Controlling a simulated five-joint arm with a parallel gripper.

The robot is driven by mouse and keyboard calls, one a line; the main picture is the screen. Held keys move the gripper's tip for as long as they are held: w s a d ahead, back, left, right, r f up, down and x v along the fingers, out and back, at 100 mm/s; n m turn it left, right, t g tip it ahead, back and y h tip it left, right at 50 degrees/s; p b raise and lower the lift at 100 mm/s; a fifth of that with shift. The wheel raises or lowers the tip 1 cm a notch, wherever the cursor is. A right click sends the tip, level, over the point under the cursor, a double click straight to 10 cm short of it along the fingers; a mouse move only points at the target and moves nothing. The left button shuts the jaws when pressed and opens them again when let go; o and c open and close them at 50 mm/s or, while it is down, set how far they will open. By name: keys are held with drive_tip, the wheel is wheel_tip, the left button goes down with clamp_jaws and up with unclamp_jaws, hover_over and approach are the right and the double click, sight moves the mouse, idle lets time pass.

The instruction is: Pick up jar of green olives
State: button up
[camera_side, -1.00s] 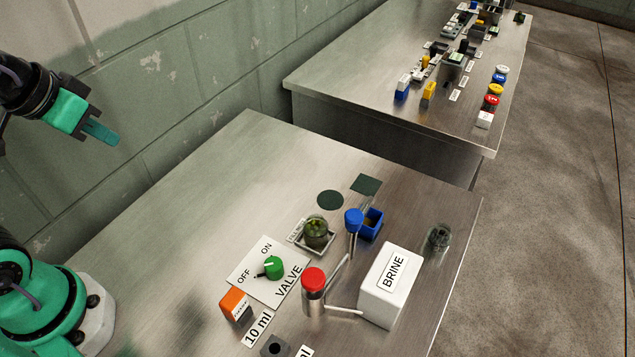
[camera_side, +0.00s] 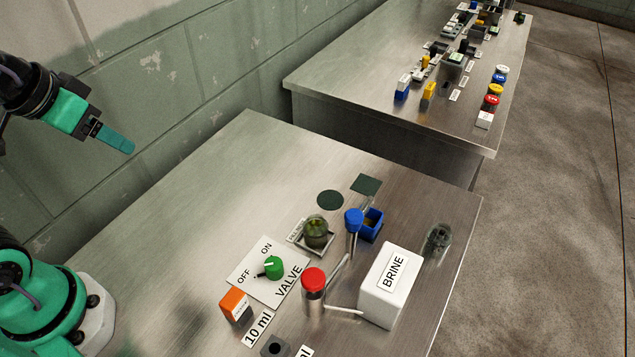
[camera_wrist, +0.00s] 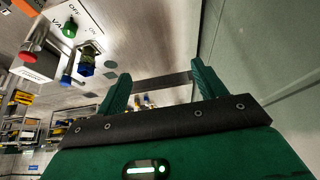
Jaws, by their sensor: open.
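The jar of green olives (camera_side: 316,231) stands upright on a small labelled tray (camera_side: 299,241) on the near metal table, just behind the valve plate and left of a blue-capped post. My gripper (camera_side: 117,138) is high at the left in the side view, well apart from the jar. In the wrist view my gripper (camera_wrist: 158,90) shows its two green fingers spread with nothing between them.
Around the jar are the green valve knob (camera_side: 273,267), a red-capped cylinder (camera_side: 313,291), a blue-capped post (camera_side: 353,229), a blue open box (camera_side: 371,225), the white BRINE box (camera_side: 388,285) and a dark glass jar (camera_side: 438,238). The table's left rear part is clear.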

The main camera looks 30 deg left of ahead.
drive_tip(key=shift+w, duration=0.1)
drive_tip(key=g, duration=0.6)
hover_over(317, 220)
wheel_tip(317, 220, down, 11)
drive_tip(key=shift+f, duration=0.15)
drive_tip(key=shift+f, duration=3.4)
